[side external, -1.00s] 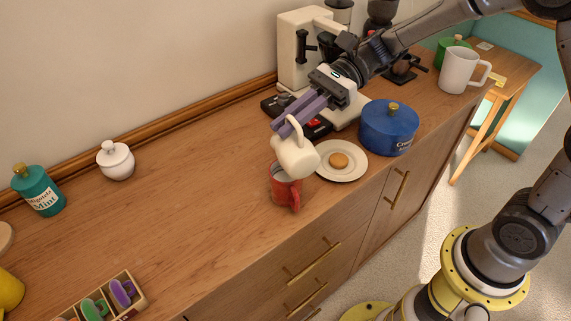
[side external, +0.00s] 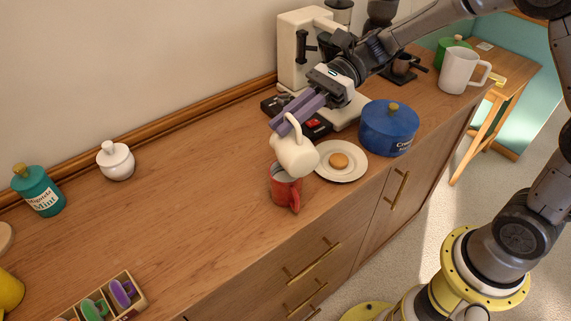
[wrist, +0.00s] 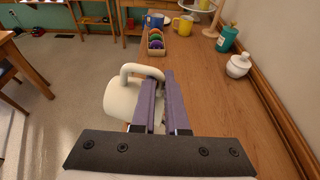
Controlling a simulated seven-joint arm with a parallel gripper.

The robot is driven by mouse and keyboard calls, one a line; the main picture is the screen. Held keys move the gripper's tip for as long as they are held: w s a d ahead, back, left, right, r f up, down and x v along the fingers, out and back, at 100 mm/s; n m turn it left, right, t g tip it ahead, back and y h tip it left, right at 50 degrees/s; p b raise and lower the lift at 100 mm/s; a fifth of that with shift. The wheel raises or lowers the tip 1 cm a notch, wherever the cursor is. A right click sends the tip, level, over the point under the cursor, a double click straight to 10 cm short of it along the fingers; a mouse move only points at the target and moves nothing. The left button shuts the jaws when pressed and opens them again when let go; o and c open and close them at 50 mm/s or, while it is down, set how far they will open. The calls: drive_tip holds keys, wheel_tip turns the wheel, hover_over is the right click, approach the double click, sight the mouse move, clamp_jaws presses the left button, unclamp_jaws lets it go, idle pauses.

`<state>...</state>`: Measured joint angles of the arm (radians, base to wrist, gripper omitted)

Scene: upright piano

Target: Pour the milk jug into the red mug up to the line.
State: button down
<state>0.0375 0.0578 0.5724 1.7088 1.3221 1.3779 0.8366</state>
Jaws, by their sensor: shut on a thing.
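The cream milk jug (side external: 297,154) is held tilted above the red mug (side external: 285,188) in the side external view. My gripper (side external: 284,122) is shut on the jug's handle with its purple fingers. The jug (wrist: 122,101) also shows in the wrist view, left of the fingers (wrist: 160,88). The red mug stands upright on the wooden counter, its handle toward the front edge. The jug covers part of the mug's opening, so the line and the milk level cannot be made out. The mug is hidden in the wrist view.
A white plate (side external: 352,174) with a biscuit (side external: 339,160) lies right of the mug. A blue pot (side external: 388,130) stands beyond it, and a coffee machine (side external: 297,60) stands behind. A larger white jug (side external: 461,70) stands at the far right.

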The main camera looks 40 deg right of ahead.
drive_tip(key=shift+w+d+m+g, duration=0.1)
drive_tip(key=shift+w+m+g, duration=0.2)
drive_tip(key=shift+w+m, duration=0.2)
idle(1.5)
idle(0.8)
